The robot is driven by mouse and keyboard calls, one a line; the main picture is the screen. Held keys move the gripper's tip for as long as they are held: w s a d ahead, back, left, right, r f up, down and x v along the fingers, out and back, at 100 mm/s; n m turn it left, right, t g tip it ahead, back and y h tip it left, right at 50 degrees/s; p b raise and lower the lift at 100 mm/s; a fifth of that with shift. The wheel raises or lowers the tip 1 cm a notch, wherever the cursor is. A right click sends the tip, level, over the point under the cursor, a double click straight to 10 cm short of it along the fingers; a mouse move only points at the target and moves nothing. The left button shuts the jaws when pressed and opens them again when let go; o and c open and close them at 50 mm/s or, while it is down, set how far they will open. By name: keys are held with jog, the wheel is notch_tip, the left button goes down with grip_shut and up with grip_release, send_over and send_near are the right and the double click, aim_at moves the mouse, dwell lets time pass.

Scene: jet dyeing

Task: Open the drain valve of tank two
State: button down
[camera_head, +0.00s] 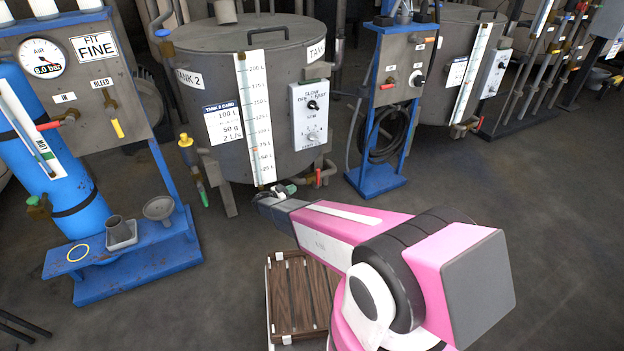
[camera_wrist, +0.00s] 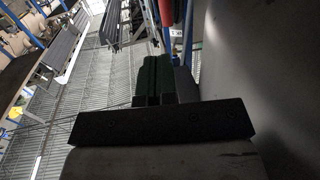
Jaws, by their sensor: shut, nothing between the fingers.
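Tank two (camera_head: 205,125) is a grey cylinder with a TANK 2 label, in the middle of the head view. A small valve with a red handle (camera_head: 318,177) sits on piping at its lower right. I cannot tell for sure that this is the drain valve, nor its setting. My gripper (camera_head: 287,189) is low in front of the tank, left of the red handle and apart from it. In the wrist view my gripper (camera_wrist: 153,62) shows dark green fingers close together, with nothing held. A red shape (camera_wrist: 165,12) lies beyond them, too unclear to name.
A yellow and green fitting (camera_head: 187,150) hangs at the tank's left. A blue stand with a coiled hose (camera_head: 385,140) is close on the right. A blue air stand (camera_head: 150,260) is at left. A wooden slatted platform (camera_head: 300,298) lies in front. Right floor is open.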

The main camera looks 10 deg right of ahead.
aim_at(317, 176)
jog(key=shift+w+a+f, duration=0.15)
jog(key=shift+a, duration=0.15)
jog(key=x, duration=1.4)
jog(key=shift+w, duration=0.15)
jog(key=shift+d, duration=0.1)
